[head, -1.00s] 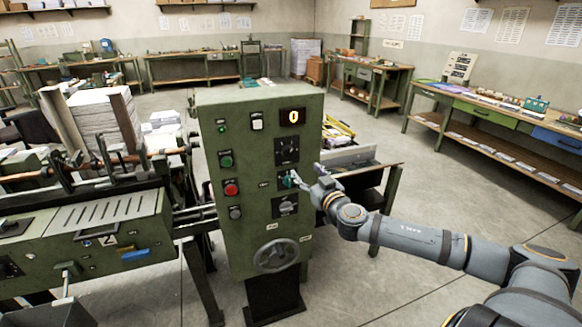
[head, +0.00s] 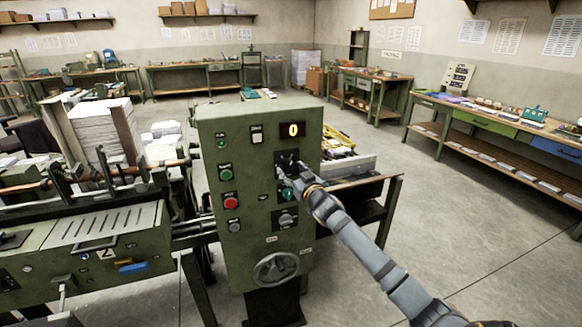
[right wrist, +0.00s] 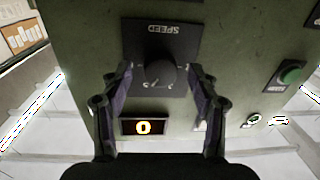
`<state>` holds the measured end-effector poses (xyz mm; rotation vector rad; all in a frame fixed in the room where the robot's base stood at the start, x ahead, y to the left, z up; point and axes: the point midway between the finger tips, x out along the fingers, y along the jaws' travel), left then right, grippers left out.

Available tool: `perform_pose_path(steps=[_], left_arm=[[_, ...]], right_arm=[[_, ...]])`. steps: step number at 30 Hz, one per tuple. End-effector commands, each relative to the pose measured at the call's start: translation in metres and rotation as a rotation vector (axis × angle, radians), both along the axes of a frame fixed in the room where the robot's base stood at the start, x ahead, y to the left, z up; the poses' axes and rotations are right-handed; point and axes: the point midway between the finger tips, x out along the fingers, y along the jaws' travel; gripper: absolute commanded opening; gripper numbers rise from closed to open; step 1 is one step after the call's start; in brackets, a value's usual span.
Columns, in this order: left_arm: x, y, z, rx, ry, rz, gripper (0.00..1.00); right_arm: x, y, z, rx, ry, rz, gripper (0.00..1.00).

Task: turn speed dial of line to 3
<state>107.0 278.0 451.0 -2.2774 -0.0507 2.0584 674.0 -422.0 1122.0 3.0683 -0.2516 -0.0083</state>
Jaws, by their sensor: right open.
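The speed dial (right wrist: 160,75) is a round black knob on a black plate marked SPEED, upside down in the right wrist view. In the head view its plate (head: 287,156) sits below the display on the green control cabinet, partly covered by my gripper. The lit display (head: 292,130) reads 0; it also shows in the right wrist view (right wrist: 143,127). My right gripper (right wrist: 161,70) is open, with one finger on each side of the dial. I cannot tell whether the fingers touch it. In the head view the gripper (head: 287,171) is at the dial. My left gripper is not in view.
Below the speed dial are a green knob (head: 287,194), another dial (head: 286,220) and a handwheel (head: 276,268). A green button (head: 226,174) and a red button (head: 231,202) sit to the left. Open floor lies right of the cabinet.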

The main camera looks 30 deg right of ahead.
Motion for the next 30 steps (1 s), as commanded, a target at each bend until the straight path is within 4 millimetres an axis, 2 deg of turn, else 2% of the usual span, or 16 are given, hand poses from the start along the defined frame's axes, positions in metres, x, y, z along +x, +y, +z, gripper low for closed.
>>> perform_pose_path(steps=[4,11,23,30], left_arm=[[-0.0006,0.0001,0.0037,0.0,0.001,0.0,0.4],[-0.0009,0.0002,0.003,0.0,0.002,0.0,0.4],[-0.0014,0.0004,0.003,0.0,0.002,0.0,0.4],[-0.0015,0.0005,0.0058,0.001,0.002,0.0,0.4]], right_arm=[[0.0085,-0.0006,0.0003,0.0,0.0,0.001,0.61],[0.009,-0.0006,-0.0009,-0.002,0.0,0.001,0.61],[0.0088,-0.0007,-0.0009,-0.002,0.0,0.001,0.08],[0.0087,-0.0007,0.0002,-0.02,0.005,0.001,0.06]])
